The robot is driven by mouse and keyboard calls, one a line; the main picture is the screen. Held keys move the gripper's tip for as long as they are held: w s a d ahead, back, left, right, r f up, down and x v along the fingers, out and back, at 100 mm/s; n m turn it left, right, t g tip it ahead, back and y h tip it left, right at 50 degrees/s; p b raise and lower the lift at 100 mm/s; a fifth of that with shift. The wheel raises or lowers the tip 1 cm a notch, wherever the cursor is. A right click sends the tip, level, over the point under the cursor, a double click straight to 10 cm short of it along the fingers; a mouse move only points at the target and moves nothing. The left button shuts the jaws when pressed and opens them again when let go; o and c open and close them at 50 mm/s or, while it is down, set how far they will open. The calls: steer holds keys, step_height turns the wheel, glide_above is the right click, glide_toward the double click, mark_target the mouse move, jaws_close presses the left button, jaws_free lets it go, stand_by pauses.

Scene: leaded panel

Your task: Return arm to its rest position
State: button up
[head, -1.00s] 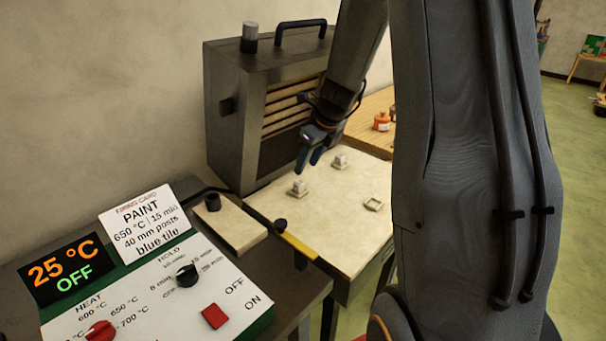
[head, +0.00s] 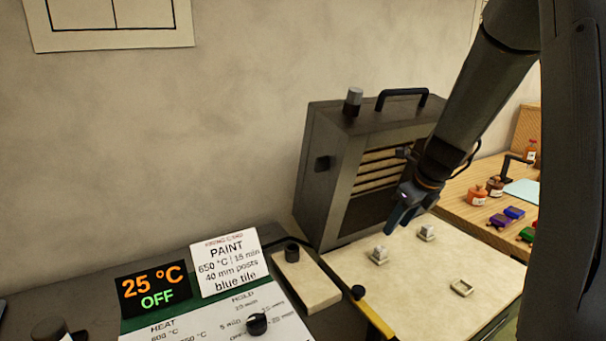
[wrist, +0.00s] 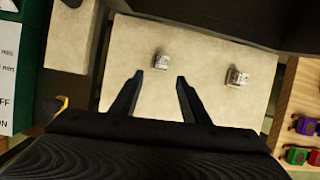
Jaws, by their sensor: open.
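My gripper (head: 408,212) hangs above the pale kiln shelf board (head: 340,258), in front of the open kiln (head: 315,165). In the wrist view my gripper (wrist: 154,82) shows two dark fingers spread apart with nothing between them. Two small whitish posts stand on the board: one (head: 380,255) near its left side and one (head: 427,233) farther back. They also show in the wrist view, one post (wrist: 161,62) just beyond the fingertips and the other (wrist: 237,77) to the right. A small pale square frame (head: 461,287) lies on the board's right part.
The control panel (head: 215,318) with a display (head: 153,287) reading 25 °C OFF and a firing card (head: 229,262) stands at lower left. A pale slab (head: 306,281) lies beside the board. A wooden table (head: 462,206) with jars and coloured blocks is at right.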

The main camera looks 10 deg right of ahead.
steer(key=s+a+n, duration=0.4)
steer(key=s+n, duration=0.2)
steer(key=n, duration=0.4)
steer(key=s+a+f+n+g+h, duration=0.1)
steer(key=s+a+n, duration=0.4)
steer(key=n, duration=0.5)
steer(key=s+a+f+n, duration=0.1)
steer(key=s+a+n, duration=0.4)
steer(key=s+n, duration=0.2)
steer(key=shift+s+n+h, duration=0.15)
steer(key=shift+s+n, duration=0.05)
steer(key=shift+n, duration=0.5)
steer(key=shift+s+n+h, duration=0.15)
steer(key=shift+s+n, duration=0.05)
steer(key=shift+n, duration=0.5)
steer(key=shift+s+f+n+g, duration=0.25)
steer(key=shift+s+f+g, duration=0.1)
steer(key=shift+s, duration=0.25)
steer(key=shift+s+f+n+g, duration=0.25)
steer(key=shift+s+f, duration=0.05)
steer(key=shift+s, duration=0.25)
steer(key=shift+s+f, duration=0.1)
steer(key=shift+s, duration=0.2)
